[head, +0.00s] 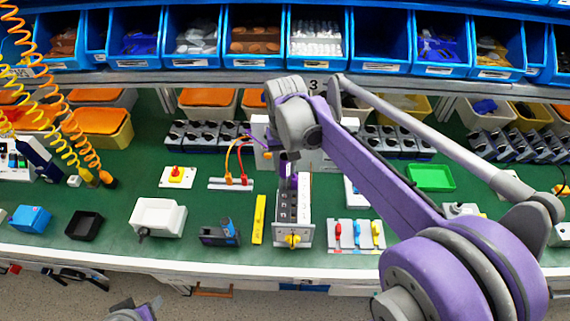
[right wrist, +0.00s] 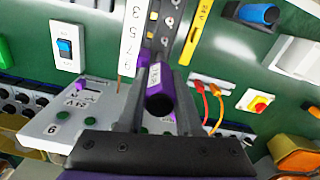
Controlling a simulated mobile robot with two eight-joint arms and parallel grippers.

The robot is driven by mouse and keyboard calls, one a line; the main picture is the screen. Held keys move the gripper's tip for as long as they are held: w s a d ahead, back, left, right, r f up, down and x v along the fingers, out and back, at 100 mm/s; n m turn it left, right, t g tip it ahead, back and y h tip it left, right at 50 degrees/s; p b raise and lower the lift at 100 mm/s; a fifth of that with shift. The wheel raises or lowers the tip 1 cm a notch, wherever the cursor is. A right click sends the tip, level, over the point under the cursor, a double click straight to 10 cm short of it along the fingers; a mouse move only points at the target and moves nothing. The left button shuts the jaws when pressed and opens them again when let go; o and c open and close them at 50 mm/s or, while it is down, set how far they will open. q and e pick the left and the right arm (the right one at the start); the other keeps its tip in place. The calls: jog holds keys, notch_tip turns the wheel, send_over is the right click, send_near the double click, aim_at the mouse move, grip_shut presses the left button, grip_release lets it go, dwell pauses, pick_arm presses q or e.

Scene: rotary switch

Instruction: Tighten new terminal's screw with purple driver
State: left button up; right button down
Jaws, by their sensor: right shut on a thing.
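My right gripper (head: 288,158) points down over the workbench and is shut on the purple driver (right wrist: 158,95). In the right wrist view the block (right wrist: 168,25) lies beyond the driver, beside a white numbered strip (right wrist: 132,45). The driver's tip and the screw are hidden, so I cannot tell whether they touch. My left gripper (head: 137,309) shows only partly at the bottom edge.
A yellow bar (head: 259,219) and a blue-and-black device (head: 220,234) stand left of the block. Red and orange plugs with cables (head: 236,180) are close behind on the left. Blue bins (head: 381,42) line the back shelf.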

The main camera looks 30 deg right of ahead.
aim_at(284, 156)
jog(key=m, duration=0.5)
jog(key=shift+f+m, duration=0.1)
jog(key=shift+m, duration=1.4)
jog(key=m, duration=0.4)
jog(key=shift+r+p, duration=1.45)
jog(key=shift+r, duration=1.6)
pick_arm(q)
jog(key=r, duration=0.1)
jog(key=w+r, duration=0.1)
jog(key=r, duration=0.1)
jog(key=w+r, duration=0.1)
jog(key=shift+r, duration=0.15)
pick_arm(e)
jog(key=shift+w, duration=0.1)
jog(key=shift+f, duration=0.1)
